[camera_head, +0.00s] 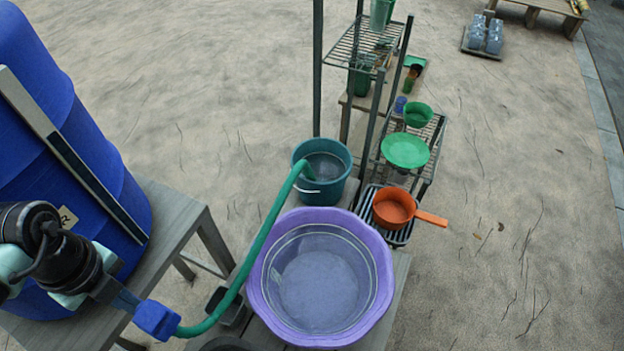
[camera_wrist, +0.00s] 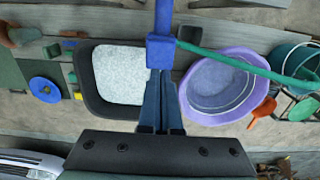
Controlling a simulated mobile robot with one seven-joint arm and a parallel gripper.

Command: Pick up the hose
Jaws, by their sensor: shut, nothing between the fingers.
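The green hose (camera_head: 253,257) runs from a blue block-shaped fitting (camera_head: 156,319) beside my gripper, arches up past the purple basin, and ends in the teal bucket (camera_head: 326,196). In the wrist view the hose (camera_wrist: 225,60) leads right from the blue fitting (camera_wrist: 161,51). My gripper (camera_head: 136,305) is shut and empty, with its blue-grey fingers right at the fitting. In the wrist view the fingertips (camera_wrist: 160,74) lie just below the fitting; I cannot tell whether they touch it.
The purple basin (camera_head: 258,285) stands on a bench right of the hose. A blue barrel (camera_head: 95,150) on a wooden stand is at left. An orange pan (camera_head: 393,208) and wire shelves (camera_head: 355,45) stand behind. The wrist view shows a dark tub (camera_wrist: 86,88) of pale material.

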